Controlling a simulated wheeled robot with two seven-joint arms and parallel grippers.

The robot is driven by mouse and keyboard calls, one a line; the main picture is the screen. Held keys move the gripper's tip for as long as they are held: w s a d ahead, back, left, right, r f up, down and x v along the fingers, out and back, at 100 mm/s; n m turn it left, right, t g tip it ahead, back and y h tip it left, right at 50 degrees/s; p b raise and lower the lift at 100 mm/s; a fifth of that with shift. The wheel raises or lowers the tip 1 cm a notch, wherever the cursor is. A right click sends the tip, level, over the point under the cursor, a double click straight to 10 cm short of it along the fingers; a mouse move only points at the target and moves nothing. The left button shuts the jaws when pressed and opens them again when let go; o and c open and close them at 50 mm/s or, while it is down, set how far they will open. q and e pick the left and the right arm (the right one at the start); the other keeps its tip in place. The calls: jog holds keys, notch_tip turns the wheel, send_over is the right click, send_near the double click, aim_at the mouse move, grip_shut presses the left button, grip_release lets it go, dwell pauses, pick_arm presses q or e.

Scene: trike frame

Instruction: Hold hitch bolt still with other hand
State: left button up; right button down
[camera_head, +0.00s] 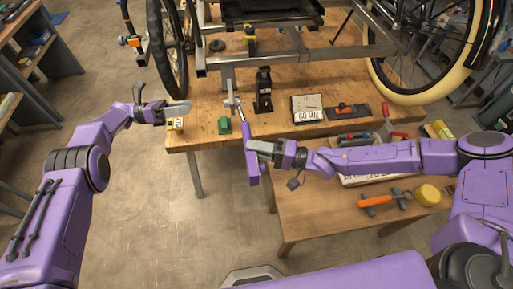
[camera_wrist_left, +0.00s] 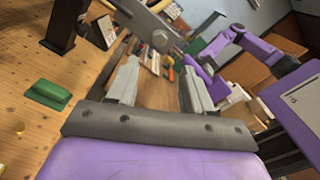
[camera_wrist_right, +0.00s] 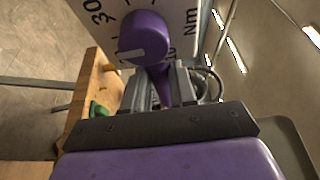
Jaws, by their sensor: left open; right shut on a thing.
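My left gripper (camera_head: 178,107) is open and empty over the left part of the bench, left of the trike frame's (camera_head: 290,55) hitch. In the left wrist view its two fingers (camera_wrist_left: 158,85) stand apart, with a grey metal bar with a round, bolt-like end (camera_wrist_left: 160,38) beyond them. The hitch bolt area (camera_head: 231,101) is small in the head view; I cannot make out the bolt clearly. My right gripper (camera_head: 268,150) is shut on a purple torque wrench (camera_head: 251,165), whose shaft reaches up towards the hitch.
A black post (camera_head: 263,90) stands right of the hitch. A lower table (camera_head: 310,225) holds an orange-handled tool (camera_head: 377,200) and a yellow round item (camera_head: 428,195).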

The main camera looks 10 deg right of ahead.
pick_arm(q)
jog(key=d, duration=1.1)
jog(key=shift+d, duration=0.35)
grip_shut()
dwell(0.9)
